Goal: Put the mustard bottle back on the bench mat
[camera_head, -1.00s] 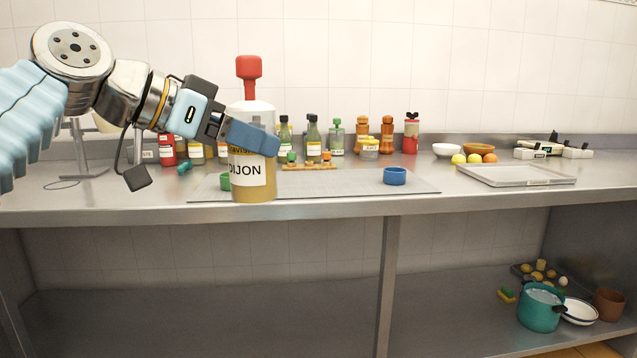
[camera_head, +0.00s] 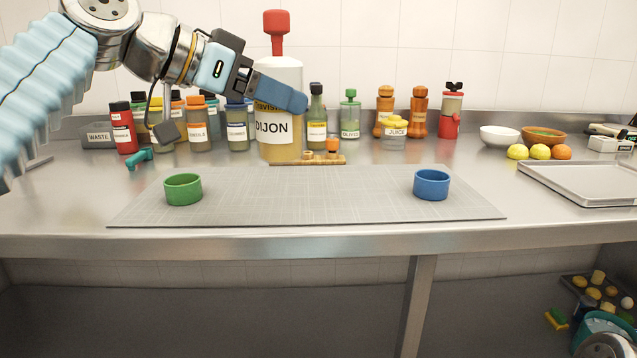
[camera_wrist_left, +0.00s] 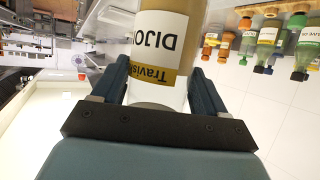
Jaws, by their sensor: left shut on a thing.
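The mustard bottle (camera_head: 272,128), labelled DIJON with a red nozzle on top, is upright in my left gripper (camera_head: 283,92). The gripper's blue finger crosses the bottle's front above the label. In the left wrist view the bottle (camera_wrist_left: 158,42) appears upside down between the two dark fingers (camera_wrist_left: 158,85), which are shut on it. The grey bench mat (camera_head: 310,200) lies on the metal bench in front. The bottle's base shows at the mat's far edge; I cannot tell whether it touches anything. My right gripper is out of view.
A green ring (camera_head: 183,190) and a blue ring (camera_head: 431,186) stand on the mat's left and right, with clear mat between. A wooden strip (camera_head: 308,161) lies at its back edge. Several bottles line the wall. A tray (camera_head: 585,183) is at right.

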